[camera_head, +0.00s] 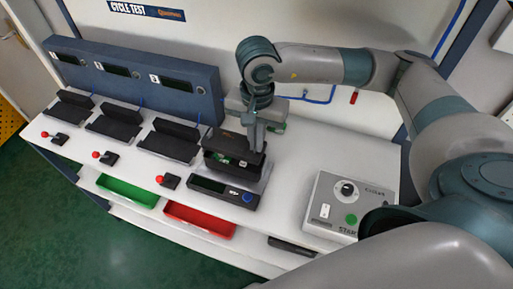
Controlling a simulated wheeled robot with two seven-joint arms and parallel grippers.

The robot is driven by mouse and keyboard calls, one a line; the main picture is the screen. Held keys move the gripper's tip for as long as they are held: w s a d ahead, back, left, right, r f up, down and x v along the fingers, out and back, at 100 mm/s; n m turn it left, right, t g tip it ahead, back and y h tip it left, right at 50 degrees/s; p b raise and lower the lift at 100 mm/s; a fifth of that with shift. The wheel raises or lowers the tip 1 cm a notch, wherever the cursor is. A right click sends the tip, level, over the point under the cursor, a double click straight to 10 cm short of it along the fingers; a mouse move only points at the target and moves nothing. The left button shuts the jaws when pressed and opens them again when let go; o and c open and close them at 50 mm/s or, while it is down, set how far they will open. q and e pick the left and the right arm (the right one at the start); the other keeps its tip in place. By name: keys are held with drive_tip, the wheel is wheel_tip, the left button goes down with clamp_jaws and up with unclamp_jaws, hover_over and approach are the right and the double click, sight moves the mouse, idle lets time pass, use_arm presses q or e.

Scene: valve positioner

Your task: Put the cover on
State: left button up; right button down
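A dark positioner unit (228,173) stands on the white bench near the middle, with part of a green circuit board (221,158) showing in it. A black piece that looks like the cover (225,141) is just above and behind the board. It is tilted, and I cannot tell whether it touches the unit. My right gripper (256,146) points down at the right end of this black piece, its fingers overlapping it. Whether they are closed on it is unclear. My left gripper is not in view.
A grey control box (327,210) with a knob and green button stands to the right. Three black stations (170,145) with red-knobbed levers line the left. A blue-grey display panel (132,78) stands behind them. Green (127,190) and red (200,219) trays sit below the front edge.

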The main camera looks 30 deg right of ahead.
drive_tip(key=shift+f+p, duration=0.2)
drive_tip(key=shift+p, duration=0.1)
wheel_tip(320, 180, down, 3)
drive_tip(key=shift+r+p, duration=0.1)
drive_tip(key=shift+p, duration=0.75)
drive_tip(key=shift+f, duration=0.35)
drive_tip(key=shift+f, duration=0.2)
drive_tip(key=c, duration=2)
unclamp_jaws()
drive_tip(key=shift+r, duration=0.1)
